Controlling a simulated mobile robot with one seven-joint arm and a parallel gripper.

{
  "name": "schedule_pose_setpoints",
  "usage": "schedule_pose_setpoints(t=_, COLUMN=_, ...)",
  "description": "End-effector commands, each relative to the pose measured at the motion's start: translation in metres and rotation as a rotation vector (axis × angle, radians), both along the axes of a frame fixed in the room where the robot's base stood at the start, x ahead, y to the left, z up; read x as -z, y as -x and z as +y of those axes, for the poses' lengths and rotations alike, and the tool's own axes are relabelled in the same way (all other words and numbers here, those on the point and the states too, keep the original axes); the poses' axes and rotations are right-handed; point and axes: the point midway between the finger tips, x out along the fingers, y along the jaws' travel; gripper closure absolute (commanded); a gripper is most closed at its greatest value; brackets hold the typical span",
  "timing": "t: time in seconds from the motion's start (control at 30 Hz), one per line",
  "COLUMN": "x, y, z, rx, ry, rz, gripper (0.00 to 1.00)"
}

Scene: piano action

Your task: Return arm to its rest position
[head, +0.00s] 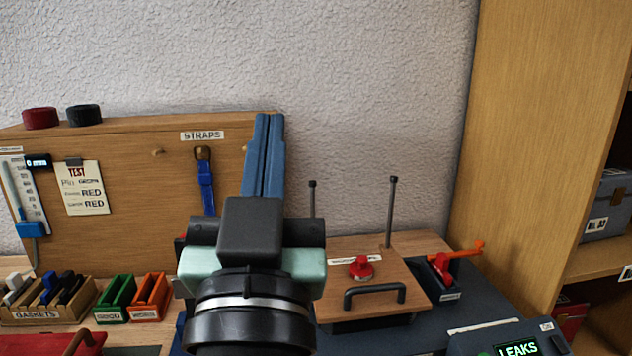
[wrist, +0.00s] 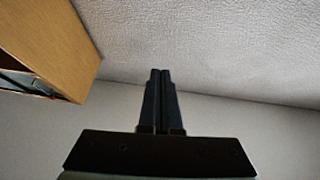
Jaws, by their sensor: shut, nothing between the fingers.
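My gripper (head: 268,118) is raised in the middle of the head view, its two blue-looking fingers pointing up in front of the wooden board and the textured wall. The fingers lie side by side, shut, with nothing between them. In the wrist view my gripper (wrist: 160,74) shows as two dark fingers pressed together against the pale wall. My wrist hides part of the workbench and the board's lower right.
A wooden box with a handle (head: 375,278) and red knob stands right of my wrist. A tool board (head: 110,150) stands at left, with bins (head: 115,297) below. A tall wooden cabinet (head: 525,130) stands at right. A device reading LEAKS (head: 518,348) sits front right.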

Motion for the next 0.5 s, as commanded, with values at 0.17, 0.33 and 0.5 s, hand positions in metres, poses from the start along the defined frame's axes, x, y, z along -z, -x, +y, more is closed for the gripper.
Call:
schedule_pose_setpoints(t=0.17, x=-0.109, y=0.079, z=-0.045, rx=0.077, ry=0.04, rz=-0.318, gripper=1.0)
schedule_pose_setpoints(t=0.33, x=-0.169, y=0.068, z=-0.039, rx=0.063, ry=0.037, rz=-0.281, gripper=1.0)
schedule_pose_setpoints(t=0.5, x=-0.208, y=0.067, z=-0.039, rx=0.062, ry=0.036, rz=-0.279, gripper=1.0)
